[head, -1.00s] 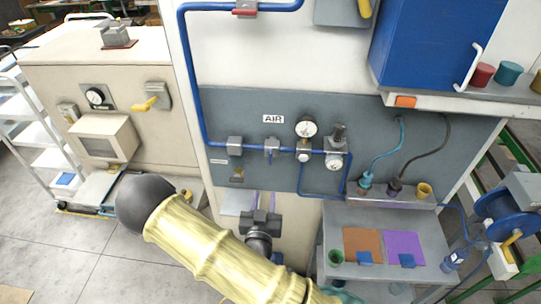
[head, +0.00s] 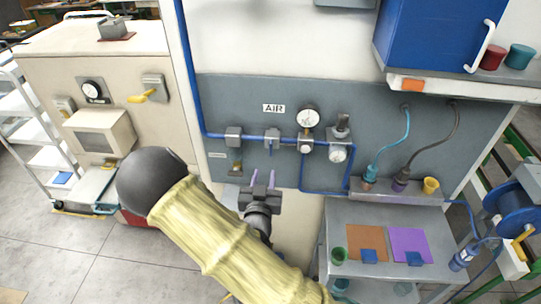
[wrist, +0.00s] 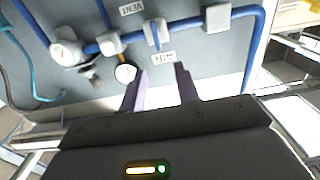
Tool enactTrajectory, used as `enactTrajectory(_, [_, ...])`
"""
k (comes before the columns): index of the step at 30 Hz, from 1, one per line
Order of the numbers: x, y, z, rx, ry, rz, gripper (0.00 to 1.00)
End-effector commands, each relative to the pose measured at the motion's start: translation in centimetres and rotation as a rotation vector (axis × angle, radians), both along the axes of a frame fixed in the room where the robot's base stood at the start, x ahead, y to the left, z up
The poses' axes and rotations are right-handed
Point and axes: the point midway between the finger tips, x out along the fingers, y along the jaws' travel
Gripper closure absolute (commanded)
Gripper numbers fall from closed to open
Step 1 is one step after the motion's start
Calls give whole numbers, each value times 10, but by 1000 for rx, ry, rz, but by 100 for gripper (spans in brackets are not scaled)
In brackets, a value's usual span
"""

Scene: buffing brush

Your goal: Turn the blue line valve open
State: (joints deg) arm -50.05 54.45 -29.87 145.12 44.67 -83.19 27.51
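The blue line (head: 222,137) runs down the left edge of the grey panel and then right along it, under the AIR label (head: 274,108). A small valve (head: 272,135) with a narrow blue lever pointing down sits on it below the label; it also shows in the wrist view (wrist: 152,34). My gripper (head: 263,182) is open and empty, below the valve and apart from it in the head view. In the wrist view, its two purple-grey fingers (wrist: 161,72) are spread near the AIR label, with the valve beyond the gap.
A pressure gauge (head: 308,117) and a regulator (head: 340,140) sit right of the valve. A grey block (head: 233,137) is on the line to its left. A small table (head: 345,212) stands below right. A beige cabinet (head: 60,80) with a yellow lever stands left.

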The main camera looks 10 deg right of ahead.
Motion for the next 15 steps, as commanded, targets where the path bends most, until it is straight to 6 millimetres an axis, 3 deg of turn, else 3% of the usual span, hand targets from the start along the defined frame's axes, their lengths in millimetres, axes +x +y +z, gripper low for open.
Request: enactTrajectory(15, [8, -6, -4, 4, 2, 1, 68])
